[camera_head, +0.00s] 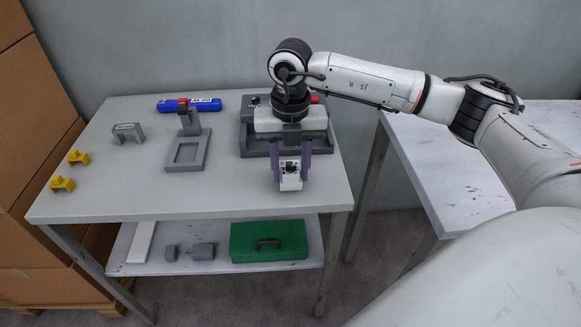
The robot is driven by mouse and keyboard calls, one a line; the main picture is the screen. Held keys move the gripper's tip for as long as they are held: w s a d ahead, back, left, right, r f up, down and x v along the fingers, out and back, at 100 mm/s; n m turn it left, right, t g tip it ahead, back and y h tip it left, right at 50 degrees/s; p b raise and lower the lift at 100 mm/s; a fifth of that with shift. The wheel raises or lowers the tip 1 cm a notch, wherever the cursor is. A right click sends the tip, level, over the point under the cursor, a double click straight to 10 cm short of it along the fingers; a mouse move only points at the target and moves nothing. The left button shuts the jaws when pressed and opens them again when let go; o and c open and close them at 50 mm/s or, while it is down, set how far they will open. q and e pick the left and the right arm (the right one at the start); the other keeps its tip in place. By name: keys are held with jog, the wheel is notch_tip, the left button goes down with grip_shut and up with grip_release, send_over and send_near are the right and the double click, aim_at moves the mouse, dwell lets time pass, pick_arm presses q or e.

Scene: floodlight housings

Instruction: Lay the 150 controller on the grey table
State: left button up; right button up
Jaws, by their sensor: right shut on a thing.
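My right gripper (290,165) reaches over the front right part of the grey table (200,205), pointing down. Its two purple fingers are shut on a small white block with a dark face, which looks like the controller (290,184). No 150 marking can be read on it. I cannot tell whether the controller touches the table top or hangs just above it. My left gripper is not in view.
A grey fixture (245,139) stands behind my right gripper. A grey stand (187,155), a grey bracket (128,132), two yellow clips (62,184) and a blue cylinder (172,105) are further left. The table's front middle is clear. A second table (450,180) stands right.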

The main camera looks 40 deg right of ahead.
pick_arm(q)
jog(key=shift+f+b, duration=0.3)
jog(key=shift+b, duration=0.05)
pick_arm(e)
jog(key=shift+f, duration=0.55)
jog(key=o, duration=1.3)
jog(key=shift+c, duration=0.2)
notch_tip(320, 180, up, 10)
jog(key=shift+f, duration=0.1)
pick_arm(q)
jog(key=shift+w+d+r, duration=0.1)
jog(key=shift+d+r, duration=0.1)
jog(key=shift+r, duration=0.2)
pick_arm(e)
jog(key=shift+r, duration=0.3)
jog(key=shift+s, duration=0.1)
